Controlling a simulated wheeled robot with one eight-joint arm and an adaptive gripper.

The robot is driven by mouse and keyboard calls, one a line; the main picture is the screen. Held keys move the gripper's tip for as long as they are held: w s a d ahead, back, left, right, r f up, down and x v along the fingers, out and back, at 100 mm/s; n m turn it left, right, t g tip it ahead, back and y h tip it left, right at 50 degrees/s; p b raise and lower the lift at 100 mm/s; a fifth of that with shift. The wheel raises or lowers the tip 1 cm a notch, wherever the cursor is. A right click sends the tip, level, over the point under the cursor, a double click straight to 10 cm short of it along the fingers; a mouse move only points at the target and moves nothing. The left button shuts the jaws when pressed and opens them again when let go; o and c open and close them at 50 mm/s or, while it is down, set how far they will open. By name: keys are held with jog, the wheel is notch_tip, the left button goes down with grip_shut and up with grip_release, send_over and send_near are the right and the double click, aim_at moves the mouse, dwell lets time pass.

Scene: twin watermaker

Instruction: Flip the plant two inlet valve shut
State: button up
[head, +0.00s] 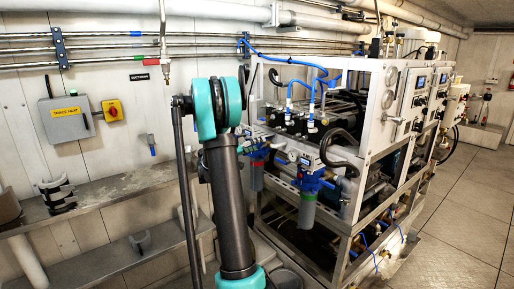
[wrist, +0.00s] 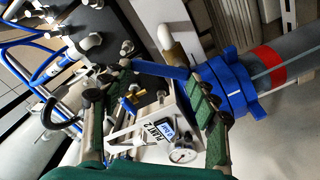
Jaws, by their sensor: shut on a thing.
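In the wrist view the inlet valve's blue lever (wrist: 160,69) lies almost level across the picture, near a large blue pipe fitting. My gripper (wrist: 163,82) has its two green-padded fingers on either side of the lever, shut on it. A white block with a "PLANT 2" label (wrist: 154,131) and a round gauge (wrist: 183,154) show between the fingers. The valve body under the lever is partly hidden.
The watermaker frame (head: 353,203) stands right of my arm, with blue hoses and a blue-capped filter housing (head: 308,205). A grey pipe with a red band (wrist: 268,60) runs close beside the fingers. Open floor (head: 465,220) lies at the right.

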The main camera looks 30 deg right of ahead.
jog(key=shift+w+r+n, duration=0.1)
jog(key=shift+w+n, duration=0.2)
jog(key=shift+n, duration=1.1)
jog(key=shift+w+n, duration=0.35)
jog(key=shift+n, duration=1.05)
jog(key=shift+w+r+n, duration=0.1)
jog(key=shift+w+n, duration=0.2)
jog(key=shift+n, duration=1.1)
jog(key=o, duration=1.1)
jog(key=shift+a, duration=0.15)
jog(key=a, duration=0.8)
jog(key=s+a, duration=0.1)
jog(key=a, duration=0.2)
jog(key=shift+a, duration=0.4)
